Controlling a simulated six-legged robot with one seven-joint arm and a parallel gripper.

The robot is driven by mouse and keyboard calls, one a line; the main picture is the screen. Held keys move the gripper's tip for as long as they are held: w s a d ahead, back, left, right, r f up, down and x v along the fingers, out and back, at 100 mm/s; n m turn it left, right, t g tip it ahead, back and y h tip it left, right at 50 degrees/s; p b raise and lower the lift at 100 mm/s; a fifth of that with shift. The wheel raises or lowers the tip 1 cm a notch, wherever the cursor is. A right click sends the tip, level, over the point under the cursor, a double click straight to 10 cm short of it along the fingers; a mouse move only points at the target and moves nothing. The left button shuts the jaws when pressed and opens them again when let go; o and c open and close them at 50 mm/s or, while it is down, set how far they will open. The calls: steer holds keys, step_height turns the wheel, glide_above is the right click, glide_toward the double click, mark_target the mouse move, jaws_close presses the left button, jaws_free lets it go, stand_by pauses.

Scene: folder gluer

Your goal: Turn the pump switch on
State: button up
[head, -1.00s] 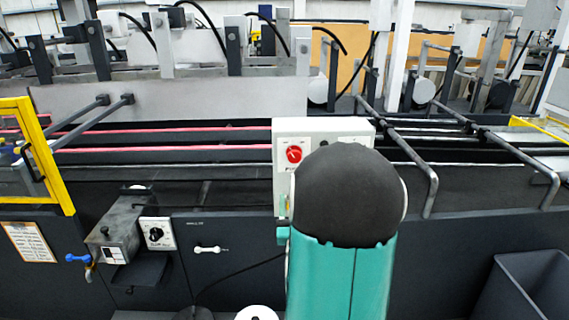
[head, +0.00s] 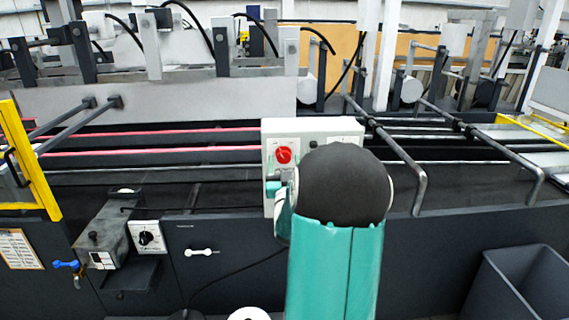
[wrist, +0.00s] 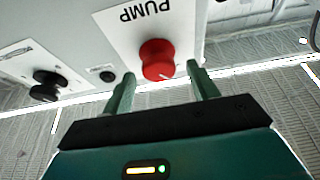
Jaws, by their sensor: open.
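The pump switch is a red round knob (wrist: 157,60) on a white plate marked PUMP, seen upside down in the wrist view. It also shows in the head view as a red knob (head: 284,155) on the pale control box (head: 312,128). My gripper (wrist: 162,82) is open in the wrist view, its two green fingers on either side of the knob's near part. I cannot tell whether the fingers touch the knob. In the head view my dark round arm joint and teal link hide much of the box and most of the gripper.
A black knob (wrist: 47,86) on another plate sits beside the pump plate. In the head view a grey unit (head: 103,238) and a dial switch (head: 146,237) are at lower left. Dark rails (head: 408,170) run right of the box, and a grey bin (head: 520,285) stands lower right.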

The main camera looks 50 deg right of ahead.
steer(key=shift+d+r, duration=0.1)
steer(key=shift+d, duration=0.05)
steer(key=shift+w, duration=0.1)
steer(key=shift+c, duration=0.5)
steer(key=c, duration=0.9)
steer(key=shift+m, duration=0.3)
steer(key=m+g+h, duration=0.1)
steer(key=m+g, duration=0.1)
steer(key=m, duration=0.1)
steer(key=shift+w+m, duration=0.1)
steer(key=shift+m, duration=0.2)
steer(key=m+g, duration=0.1)
steer(key=m, duration=0.2)
steer(key=m+g+h, duration=0.1)
steer(key=m+g, duration=0.1)
steer(key=m, duration=0.1)
steer(key=shift+r, duration=0.1)
steer(key=m+g, duration=0.1)
steer(key=m, duration=0.3)
steer(key=m+g, duration=0.2)
steer(key=m, duration=0.2)
steer(key=shift+r+y, duration=0.1)
steer(key=shift+y, duration=0.2)
